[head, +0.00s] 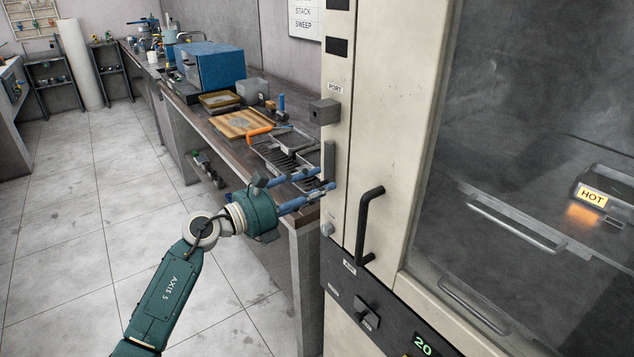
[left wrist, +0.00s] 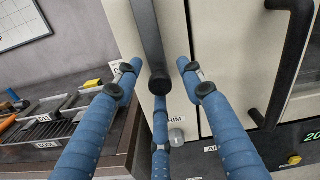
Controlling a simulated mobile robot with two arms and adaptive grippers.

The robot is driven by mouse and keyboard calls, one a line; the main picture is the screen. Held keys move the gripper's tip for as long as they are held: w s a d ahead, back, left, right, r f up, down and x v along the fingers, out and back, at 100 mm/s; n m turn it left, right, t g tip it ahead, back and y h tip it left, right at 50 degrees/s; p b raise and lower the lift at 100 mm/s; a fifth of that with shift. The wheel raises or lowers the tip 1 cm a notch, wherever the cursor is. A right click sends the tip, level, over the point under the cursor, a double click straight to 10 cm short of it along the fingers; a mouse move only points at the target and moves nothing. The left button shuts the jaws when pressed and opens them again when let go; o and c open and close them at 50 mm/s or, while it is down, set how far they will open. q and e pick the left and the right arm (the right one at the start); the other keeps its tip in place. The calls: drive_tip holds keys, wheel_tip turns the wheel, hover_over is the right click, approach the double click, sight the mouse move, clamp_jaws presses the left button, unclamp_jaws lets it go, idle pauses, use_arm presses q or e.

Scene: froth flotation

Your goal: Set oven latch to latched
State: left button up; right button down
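The oven (head: 385,60) is a tall cream cabinet at the right of the head view. Its latch appears to be the dark upright bar (head: 329,160) on the left front strip. In the left wrist view a dark latch lever (left wrist: 147,35) hangs down to a round black end between my fingers. My left gripper (head: 325,180) has blue fingers, spread apart at the bar's lower end. In the left wrist view, the left gripper (left wrist: 158,72) is open around the lever's end; I cannot tell whether any finger touches it. My right gripper is not in view.
A black door handle (head: 369,226) stands out right of the latch. A grey knob (head: 326,229) sits below. The bench (head: 225,127) at left carries a wooden board (head: 240,123), a metal rack (head: 283,152) and a blue box (head: 215,65). The floor (head: 75,215) at left is clear.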

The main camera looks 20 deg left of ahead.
use_arm(q)
drive_tip(key=shift+w+d, duration=0.1)
drive_tip(key=shift+w, duration=0.1)
drive_tip(key=shift+c, duration=0.2)
clamp_jaws()
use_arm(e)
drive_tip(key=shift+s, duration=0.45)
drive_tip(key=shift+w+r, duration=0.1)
